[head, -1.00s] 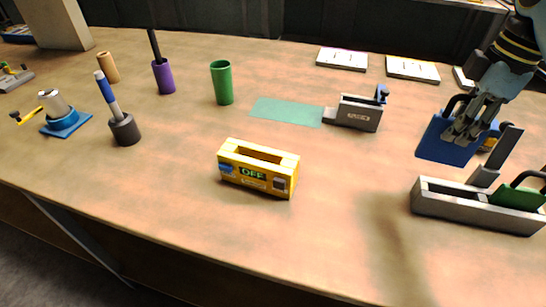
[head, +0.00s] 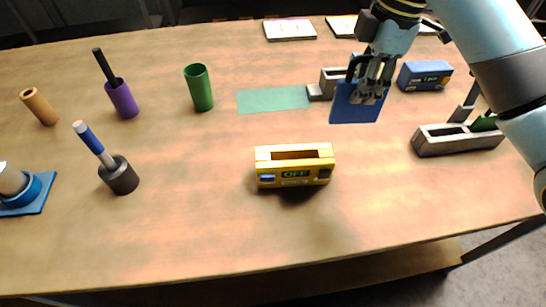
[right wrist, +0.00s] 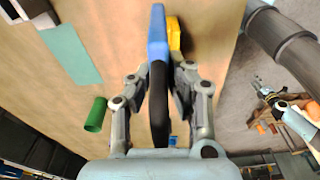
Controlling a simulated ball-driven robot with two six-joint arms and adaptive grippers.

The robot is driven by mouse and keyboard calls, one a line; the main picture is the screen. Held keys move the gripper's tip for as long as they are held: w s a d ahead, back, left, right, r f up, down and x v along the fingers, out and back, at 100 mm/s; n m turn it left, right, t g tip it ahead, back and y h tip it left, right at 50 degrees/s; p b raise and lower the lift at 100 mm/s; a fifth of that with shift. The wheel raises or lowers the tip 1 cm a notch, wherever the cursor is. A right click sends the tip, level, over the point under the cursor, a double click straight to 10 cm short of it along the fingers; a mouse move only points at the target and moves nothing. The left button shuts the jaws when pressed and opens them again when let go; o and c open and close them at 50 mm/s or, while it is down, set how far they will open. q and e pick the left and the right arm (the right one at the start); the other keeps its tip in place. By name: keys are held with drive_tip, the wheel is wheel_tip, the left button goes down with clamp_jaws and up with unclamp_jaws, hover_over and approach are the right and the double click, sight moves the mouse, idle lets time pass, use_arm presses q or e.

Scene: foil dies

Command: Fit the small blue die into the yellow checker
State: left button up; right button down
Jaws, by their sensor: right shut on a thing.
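The small blue die (head: 356,104) is a flat blue plate with a dark loop handle. My right gripper (head: 371,82) is shut on that handle and holds the die above the table, behind and right of the yellow checker. The yellow checker (head: 322,167) stands on the table with an open slot on top and a display reading OFF; its slot looks empty. In the right wrist view the die (right wrist: 157,32) shows edge-on, partly covering the checker (right wrist: 174,38). What looks like my left gripper (right wrist: 264,90) hangs at the right there, too small to read.
A blue box (head: 425,76) and a grey tray (head: 458,144) stand at the right. A grey device (head: 331,79) is behind the die, beside a green mat (head: 272,99). A green cup (head: 201,92), purple holder (head: 122,100) and dark pen holder (head: 121,178) stand left. The front table is clear.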

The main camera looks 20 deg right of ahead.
drive_tip(key=shift+s+a, duration=0.15)
drive_tip(key=shift+s, duration=0.05)
use_arm(q)
drive_tip(key=shift+w+a+r+p, duration=0.1)
drive_tip(key=shift+a+r+p, duration=0.1)
drive_tip(key=shift+r+p, duration=0.45)
drive_tip(key=shift+w+a+r+p, duration=0.1)
drive_tip(key=shift+a+r+p, duration=0.1)
drive_tip(key=shift+r+p, duration=0.45)
drive_tip(key=shift+a+r+p, duration=0.2)
drive_tip(key=shift+r+p, duration=0.35)
drive_tip(key=shift+r, duration=0.2)
use_arm(e)
drive_tip(key=shift+w+a+f, duration=0.5)
drive_tip(key=shift+a+f, duration=1.25)
drive_tip(key=shift+f, duration=0.15)
drive_tip(key=shift+w+a+f, duration=0.5)
drive_tip(key=shift+a+f, duration=1.2)
drive_tip(key=shift+f, duration=0.2)
drive_tip(key=shift+w+a+f, duration=0.5)
drive_tip(key=shift+a+f, duration=1.25)
drive_tip(key=shift+f, duration=0.15)
drive_tip(key=shift+f, duration=0.1)
drive_tip(key=c, duration=1.3)
unclamp_jaws()
drive_tip(key=shift+o, duration=0.2)
